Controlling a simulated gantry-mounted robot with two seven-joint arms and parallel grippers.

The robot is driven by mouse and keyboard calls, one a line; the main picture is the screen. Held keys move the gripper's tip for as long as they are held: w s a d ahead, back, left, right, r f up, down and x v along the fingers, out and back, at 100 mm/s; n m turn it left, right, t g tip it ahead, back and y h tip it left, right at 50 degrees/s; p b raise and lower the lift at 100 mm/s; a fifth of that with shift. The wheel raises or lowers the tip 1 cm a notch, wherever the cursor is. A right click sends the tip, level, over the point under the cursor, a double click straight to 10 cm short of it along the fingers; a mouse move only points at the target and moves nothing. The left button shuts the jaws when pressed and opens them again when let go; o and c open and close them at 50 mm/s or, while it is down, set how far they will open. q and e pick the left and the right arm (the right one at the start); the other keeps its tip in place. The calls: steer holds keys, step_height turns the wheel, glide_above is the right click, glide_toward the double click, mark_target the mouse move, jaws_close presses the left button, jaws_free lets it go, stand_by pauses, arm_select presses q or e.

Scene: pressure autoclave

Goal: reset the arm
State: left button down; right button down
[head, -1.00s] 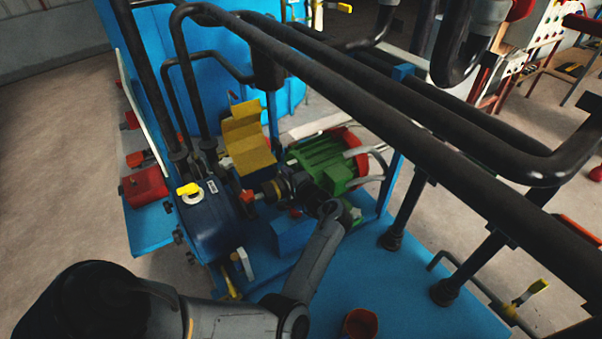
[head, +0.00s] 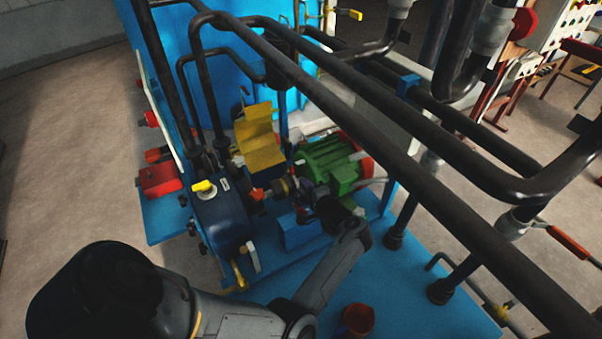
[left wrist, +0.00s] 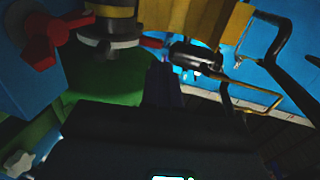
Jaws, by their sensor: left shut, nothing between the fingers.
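My left arm comes in from the lower left in the head view. Its left gripper (head: 305,192) is small and dark, beside the green motor (head: 335,162) and the shaft coupling between motor and blue pump housing (head: 222,218). In the left wrist view the left gripper's fingers (left wrist: 163,80) are together, with nothing between them. A red valve handle (left wrist: 45,40) and a round metal flange are up and left of them. I cannot tell whether the fingertips touch any part. My right gripper is not in view.
Thick black pipes (head: 395,125) cross above the blue base plate (head: 400,290). A yellow guard (head: 258,140) stands behind the gripper. An orange-brown cup-like part (head: 357,319) is on the plate near the front. Bare floor (head: 70,130) lies to the left.

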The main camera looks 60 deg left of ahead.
arm_select(q)
steer(key=d+r+t+h+p, duration=0.25)
steer(key=d+t+h, duration=0.75)
steer(key=d, duration=0.6)
steer(key=s+d+m+g+h, duration=0.2)
steer(key=s+d+g+h, duration=0.35)
steer(key=s+d, duration=1.3)
step_height(320, 180, up, 27)
steer(key=p, duration=2.7)
steer(key=shift+s+d, duration=0.35)
steer(key=shift+s, duration=0.05)
